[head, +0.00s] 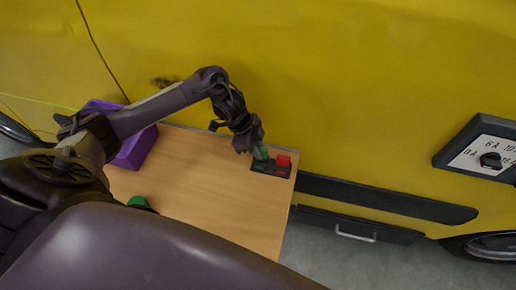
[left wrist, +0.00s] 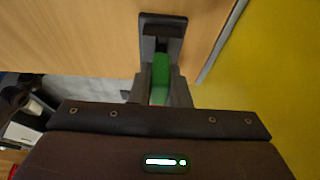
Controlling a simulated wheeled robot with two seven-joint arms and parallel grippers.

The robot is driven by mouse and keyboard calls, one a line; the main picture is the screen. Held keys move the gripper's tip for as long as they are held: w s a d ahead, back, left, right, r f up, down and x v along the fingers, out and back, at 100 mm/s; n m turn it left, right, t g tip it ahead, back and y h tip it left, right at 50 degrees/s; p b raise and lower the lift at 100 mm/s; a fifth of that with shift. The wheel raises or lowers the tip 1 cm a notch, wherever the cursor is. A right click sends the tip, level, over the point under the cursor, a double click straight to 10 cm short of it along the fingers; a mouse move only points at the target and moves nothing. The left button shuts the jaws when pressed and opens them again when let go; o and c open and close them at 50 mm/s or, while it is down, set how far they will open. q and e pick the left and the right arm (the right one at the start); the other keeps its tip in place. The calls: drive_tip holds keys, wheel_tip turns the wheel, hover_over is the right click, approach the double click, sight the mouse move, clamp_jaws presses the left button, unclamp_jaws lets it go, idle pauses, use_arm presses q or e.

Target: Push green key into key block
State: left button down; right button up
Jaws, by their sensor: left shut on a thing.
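My left gripper (head: 258,151) is shut on the green key (head: 264,153) at the far right corner of the table. The key also shows between the fingers in the left wrist view (left wrist: 160,72). The black key block (head: 270,169) lies on the table under the key; in the left wrist view the block (left wrist: 162,19) is straight ahead of the key's end. The key's lower end is at the block, but I cannot tell how deep it sits. A red key (head: 283,160) stands in the block's right side. My right gripper is not in view.
The wooden table (head: 210,180) is mostly clear. A purple bin (head: 137,150) stands at its back left. A green round thing (head: 138,201) shows partly near the left front. A yellow vehicle (head: 350,90) stands close behind the table.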

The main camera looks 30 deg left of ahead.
use_arm(q)
drive_tip(key=shift+f+b, duration=0.5)
drive_tip(key=shift+f, duration=0.3)
drive_tip(key=c, duration=1.3)
unclamp_jaws()
drive_tip(key=shift+r, duration=0.1)
drive_tip(key=b+v, duration=0.1)
drive_tip(key=v, duration=0.6)
drive_tip(key=shift+a+r+b, duration=0.2)
drive_tip(key=shift+r+b, duration=0.1)
